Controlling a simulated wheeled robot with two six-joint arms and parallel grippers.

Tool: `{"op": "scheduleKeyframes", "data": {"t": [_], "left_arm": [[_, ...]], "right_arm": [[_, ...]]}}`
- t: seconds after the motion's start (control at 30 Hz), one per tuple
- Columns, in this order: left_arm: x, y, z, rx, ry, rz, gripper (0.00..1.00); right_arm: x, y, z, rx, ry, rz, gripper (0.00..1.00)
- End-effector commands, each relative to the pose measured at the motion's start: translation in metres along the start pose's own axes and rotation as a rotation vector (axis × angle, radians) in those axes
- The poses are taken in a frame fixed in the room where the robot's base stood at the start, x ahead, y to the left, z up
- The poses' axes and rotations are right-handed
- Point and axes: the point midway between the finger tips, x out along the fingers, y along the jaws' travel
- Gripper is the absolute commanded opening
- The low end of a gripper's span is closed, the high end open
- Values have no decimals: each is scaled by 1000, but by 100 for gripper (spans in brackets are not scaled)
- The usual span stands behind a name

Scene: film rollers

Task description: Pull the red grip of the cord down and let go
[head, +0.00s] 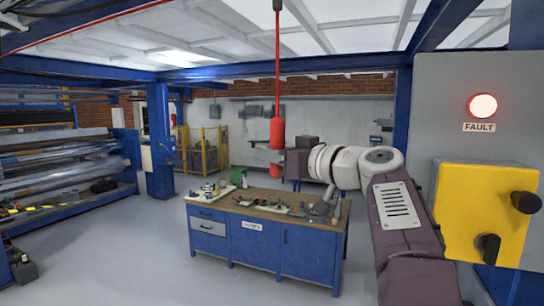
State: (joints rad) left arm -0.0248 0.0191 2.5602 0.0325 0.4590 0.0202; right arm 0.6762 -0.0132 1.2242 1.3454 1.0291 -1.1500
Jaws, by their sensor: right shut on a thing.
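The red grip (277,132) hangs upright on a red cord (277,60), which runs up to a dark fitting at the top edge of the head view. My right gripper (278,158), on the arm coming in from the right, is shut on the lower part of the red grip. The fingers hide part of the grip, and a bit of red shows below them. My left gripper is not in view.
A grey cabinet stands at the right with a lit red lamp (483,106) over a FAULT label and a yellow switch panel (470,215). A blue workbench (310,255) with tools is below the grip. Film rollers (60,165) are at the left. Open floor lies between.

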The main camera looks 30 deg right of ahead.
Motion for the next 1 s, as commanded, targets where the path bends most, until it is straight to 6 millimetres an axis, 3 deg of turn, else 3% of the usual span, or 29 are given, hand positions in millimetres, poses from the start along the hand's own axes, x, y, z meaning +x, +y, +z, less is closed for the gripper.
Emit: {"op": "scheduleKeyframes", "data": {"t": [0.17,0.2,0.27,0.57,0.67,0.8,1.0], "left_arm": [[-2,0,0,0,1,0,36],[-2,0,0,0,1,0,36],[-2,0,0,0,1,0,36],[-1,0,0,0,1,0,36],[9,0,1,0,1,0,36],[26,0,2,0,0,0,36],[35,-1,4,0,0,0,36]], "right_arm": [[1,0,0,3,-6,-2,0],[1,0,0,3,-6,-2,38],[1,0,0,3,-5,-2,49],[-1,0,0,1,-3,0,49],[-15,2,3,0,-2,3,49],[-47,3,5,-1,-2,7,49],[-79,2,2,2,-5,2,49]]}}
